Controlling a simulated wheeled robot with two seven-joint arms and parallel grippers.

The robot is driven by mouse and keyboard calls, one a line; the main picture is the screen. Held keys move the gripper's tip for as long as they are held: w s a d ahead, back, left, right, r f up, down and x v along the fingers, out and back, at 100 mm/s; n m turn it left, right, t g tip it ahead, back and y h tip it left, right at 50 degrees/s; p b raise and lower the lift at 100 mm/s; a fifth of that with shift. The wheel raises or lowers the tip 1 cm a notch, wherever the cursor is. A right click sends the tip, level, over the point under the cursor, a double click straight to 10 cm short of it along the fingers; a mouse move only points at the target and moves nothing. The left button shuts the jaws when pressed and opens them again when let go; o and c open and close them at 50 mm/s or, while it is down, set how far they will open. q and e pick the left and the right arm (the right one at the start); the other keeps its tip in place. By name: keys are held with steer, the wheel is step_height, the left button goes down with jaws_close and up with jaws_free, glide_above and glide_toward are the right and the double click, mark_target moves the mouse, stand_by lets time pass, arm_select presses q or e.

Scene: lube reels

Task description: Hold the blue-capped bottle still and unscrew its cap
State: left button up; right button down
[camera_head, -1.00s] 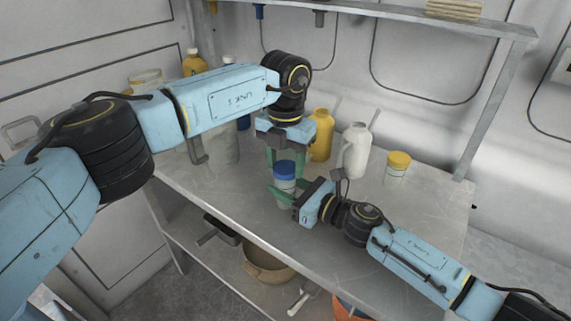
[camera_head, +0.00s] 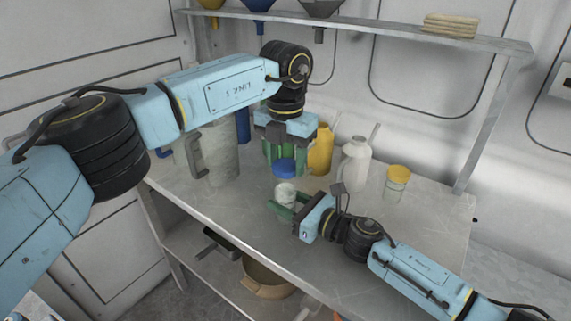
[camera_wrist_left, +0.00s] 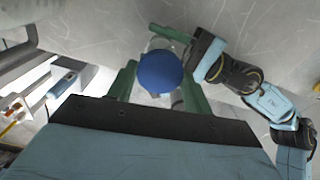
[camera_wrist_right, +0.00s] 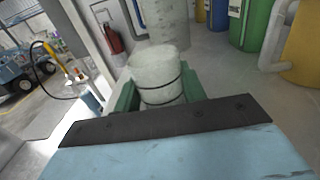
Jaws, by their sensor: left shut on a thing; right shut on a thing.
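The blue cap (camera_head: 285,168) is between the green fingers of my left gripper (camera_head: 283,160), which is shut on it. It also shows in the left wrist view (camera_wrist_left: 159,72). The cap is apart from the pale bottle (camera_head: 285,193), a little above its top. The bottle stands upright on the metal table, and its bare, capless top shows in the right wrist view (camera_wrist_right: 154,62). My right gripper (camera_head: 283,207) is shut around the bottle's body from the front right; its fingers partly hide the lower part.
Close behind stand a yellow bottle (camera_head: 320,150), a white jug (camera_head: 354,165) and a yellow-lidded jar (camera_head: 396,183). A grey pitcher (camera_head: 220,155) stands at the left. A shelf (camera_head: 380,30) with funnels hangs above the back.

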steer(key=c, duration=0.7)
jaws_free()
steer(key=shift+c, duration=0.2)
